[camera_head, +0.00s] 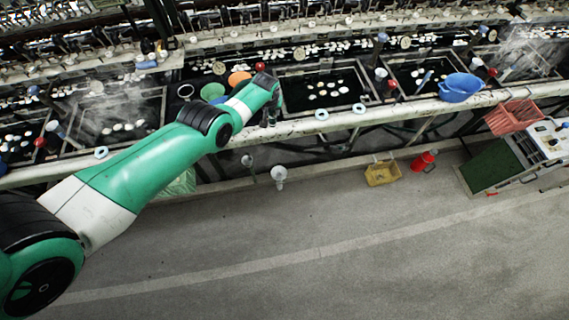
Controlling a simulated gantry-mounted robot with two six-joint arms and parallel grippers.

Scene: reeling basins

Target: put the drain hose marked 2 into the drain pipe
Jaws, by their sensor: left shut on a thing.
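My left arm reaches in from the left across the floor to the front edge of the basin bench. Its gripper (270,117) points down at that edge and is shut on what looks like the end of a drain hose; the hose is too small and dark to make out, and no number can be read. A pale, funnel-topped pipe (278,174), which looks like the drain pipe, stands below and slightly right of the gripper, apart from it. A smaller similar pale piece (247,160) is to its left. My right gripper is not in view.
The bench edge (430,106) carries white rings (321,114) and a blue basin (460,87). A yellow crate (382,173), a red bucket (424,161) and a red basket (512,116) are to the right. The grey floor (330,240) in front is clear.

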